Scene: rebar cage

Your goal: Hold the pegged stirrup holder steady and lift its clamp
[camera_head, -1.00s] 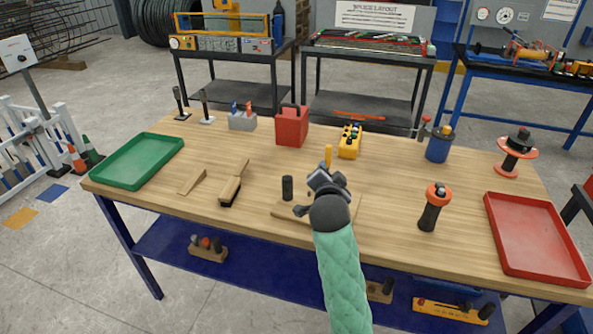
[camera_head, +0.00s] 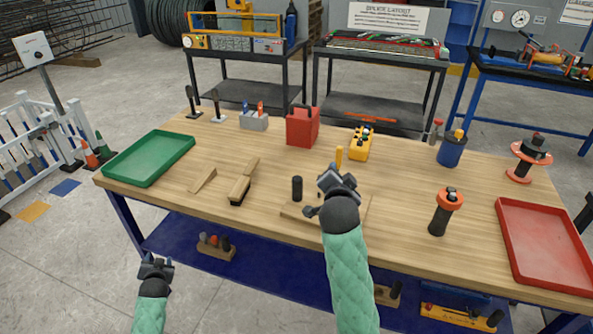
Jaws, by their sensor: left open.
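The stirrup holder (camera_head: 292,211) is a flat wooden base near the front middle of the table. A black upright peg (camera_head: 297,188) stands on it, and a yellow upright handle (camera_head: 339,157) shows just behind my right gripper. My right gripper (camera_head: 322,196) is over the holder's right part and hides much of it, including any clamp. I cannot tell whether its fingers are apart or touch the holder. My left gripper (camera_head: 155,260) is open and empty, low at the left, in front of the table's front edge and well away from the holder.
A brush (camera_head: 240,190) and a wooden wedge (camera_head: 203,180) lie left of the holder. A green tray (camera_head: 128,181) is far left, a red tray (camera_head: 548,284) far right. An orange-collared black tool (camera_head: 440,215) stands right. A red box (camera_head: 302,128) and yellow box (camera_head: 361,142) stand behind.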

